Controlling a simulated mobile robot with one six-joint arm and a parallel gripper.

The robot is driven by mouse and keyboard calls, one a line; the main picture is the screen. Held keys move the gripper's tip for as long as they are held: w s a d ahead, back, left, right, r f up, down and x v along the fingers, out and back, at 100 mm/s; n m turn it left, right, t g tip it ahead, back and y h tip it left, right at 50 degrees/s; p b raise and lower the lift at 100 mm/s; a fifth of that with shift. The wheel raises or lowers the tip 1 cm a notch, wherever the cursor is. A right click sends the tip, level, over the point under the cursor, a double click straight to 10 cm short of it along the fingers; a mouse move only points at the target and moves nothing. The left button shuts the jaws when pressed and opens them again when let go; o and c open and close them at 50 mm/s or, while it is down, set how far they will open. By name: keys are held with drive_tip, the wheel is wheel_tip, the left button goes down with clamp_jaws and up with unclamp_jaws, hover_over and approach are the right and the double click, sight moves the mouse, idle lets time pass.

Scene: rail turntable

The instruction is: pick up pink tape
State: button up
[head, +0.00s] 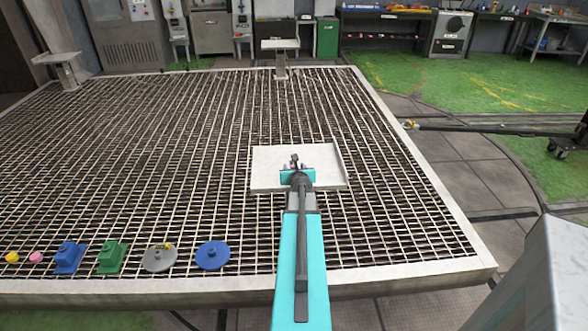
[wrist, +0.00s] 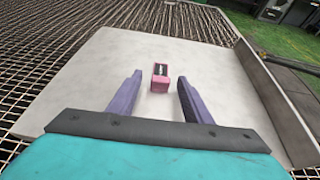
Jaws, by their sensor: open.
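The pink tape (wrist: 160,79) shows in the wrist view as a small pink block with a dark top. It lies on a pale tray (wrist: 92,72), which also shows in the head view (head: 327,158). My gripper (wrist: 160,85) is open, with its two purple fingers spread over the tray. The tape is centred between the fingers in the picture, just past their tips, and looks apart from both. In the head view my gripper (head: 296,166) is over the tray and mostly hides the tape.
The tray lies on a large grating (head: 180,150) with a pale raised rim. Along the near left stand a yellow ball (head: 12,257), a pink ball (head: 36,257), a blue block (head: 68,258), a green block (head: 112,257), a grey disc (head: 158,260) and a blue disc (head: 212,256).

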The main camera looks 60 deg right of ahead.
drive_tip(key=shift+d, duration=0.1)
drive_tip(key=shift+s, duration=0.1)
drive_tip(key=c, duration=1.1)
drive_tip(key=shift+r, duration=0.15)
